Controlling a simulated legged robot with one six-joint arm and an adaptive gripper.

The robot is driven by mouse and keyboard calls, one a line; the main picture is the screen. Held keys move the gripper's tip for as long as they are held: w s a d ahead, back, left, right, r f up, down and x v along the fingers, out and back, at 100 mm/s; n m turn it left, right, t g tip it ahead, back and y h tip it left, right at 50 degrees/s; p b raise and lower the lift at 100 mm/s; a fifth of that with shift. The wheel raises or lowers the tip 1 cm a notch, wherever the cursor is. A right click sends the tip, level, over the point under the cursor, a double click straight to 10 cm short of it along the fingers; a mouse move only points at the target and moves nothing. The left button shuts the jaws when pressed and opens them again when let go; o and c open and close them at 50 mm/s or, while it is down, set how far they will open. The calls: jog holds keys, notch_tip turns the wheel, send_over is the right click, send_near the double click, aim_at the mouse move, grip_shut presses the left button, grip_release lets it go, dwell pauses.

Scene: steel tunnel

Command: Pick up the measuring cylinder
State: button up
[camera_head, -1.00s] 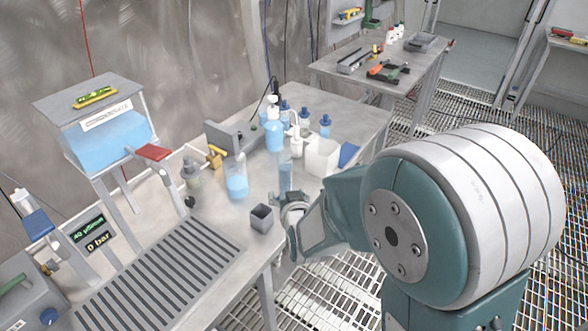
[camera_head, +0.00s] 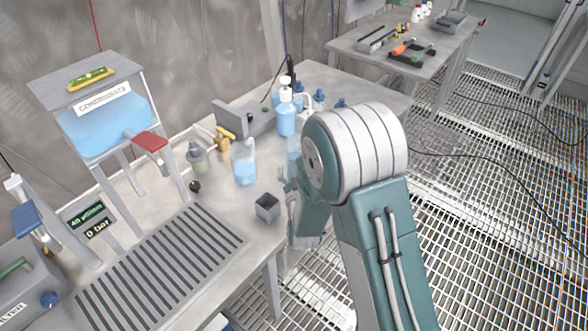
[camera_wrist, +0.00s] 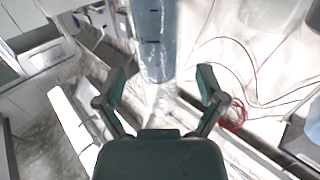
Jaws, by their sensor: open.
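The measuring cylinder is a clear, slim tube with light blue liquid and dark marks. In the wrist view it (camera_wrist: 155,42) stands in the middle, its far parts cut off by the top edge. In the head view only a slice of it (camera_head: 293,146) shows, largely hidden by my arm. My gripper (camera_wrist: 162,84) is open, one finger on each side of the cylinder's line, with visible gaps to both. How deep the cylinder sits between the fingers I cannot tell. In the head view my gripper (camera_head: 287,188) is at the bench's right edge, partly hidden by my arm.
A blue pump bottle (camera_head: 286,112) and several blue-capped bottles stand behind. A slotted drain grate (camera_head: 160,268) lies at front left. Grated floor is right.

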jog(key=w, duration=0.5)
jog(key=shift+a+f, duration=0.25)
jog(key=shift+a, duration=0.05)
jog(key=c, duration=1.2)
